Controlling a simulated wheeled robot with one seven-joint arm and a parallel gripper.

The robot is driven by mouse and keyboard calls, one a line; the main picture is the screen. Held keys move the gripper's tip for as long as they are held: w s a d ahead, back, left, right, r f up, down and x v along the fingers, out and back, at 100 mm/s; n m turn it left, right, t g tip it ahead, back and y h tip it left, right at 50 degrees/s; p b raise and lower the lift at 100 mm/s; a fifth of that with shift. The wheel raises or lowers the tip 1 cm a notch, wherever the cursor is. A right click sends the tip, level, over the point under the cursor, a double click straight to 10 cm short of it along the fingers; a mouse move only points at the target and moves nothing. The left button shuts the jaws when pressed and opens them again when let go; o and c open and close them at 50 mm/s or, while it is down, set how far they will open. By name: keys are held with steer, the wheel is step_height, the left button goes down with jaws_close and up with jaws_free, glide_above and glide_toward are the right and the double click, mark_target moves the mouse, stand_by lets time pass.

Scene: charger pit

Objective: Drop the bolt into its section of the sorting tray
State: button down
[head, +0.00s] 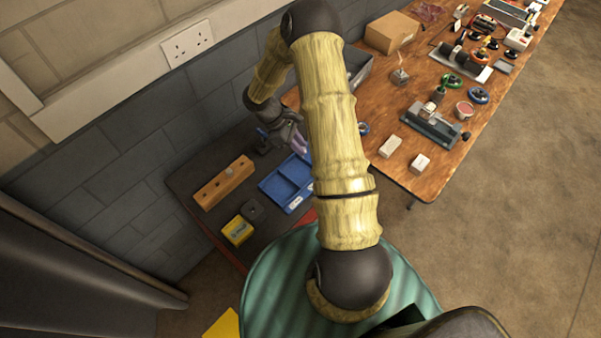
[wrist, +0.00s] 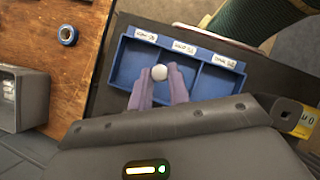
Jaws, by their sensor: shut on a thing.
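My gripper (wrist: 158,88) has its two purple fingers shut on a pale round-headed piece, which I take for the bolt (wrist: 159,72). Only its rounded top shows; its shank is hidden. The blue sorting tray (wrist: 122,62) lies beneath, with white labels along one edge, too blurred to read surely. The fingers are over the tray's left to middle part in the wrist view, and they hide part of its inside. A divider shows right of the fingers. In the head view, the purple fingers (head: 299,140) are beside the tray (head: 268,187), partly behind my arm.
A wooden block with holes (head: 224,183), a yellow box (head: 238,231) and a dark item (head: 253,209) stand near the tray on the dark table. A brown workbench (head: 405,175) with many items is to the right. A grey bin (wrist: 24,98) and blue ring (wrist: 67,35) show in the wrist view.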

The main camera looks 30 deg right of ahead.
steer(key=shift+f+b, duration=0.35)
steer(key=shift+f, duration=0.5)
steer(key=c, duration=1.3)
jaws_free()
steer(key=shift+o, duration=0.2)
steer(key=b+v, duration=0.3)
steer(key=v, duration=1.4)
steer(key=shift+r, duration=0.2)
steer(key=shift+a, duration=0.1)
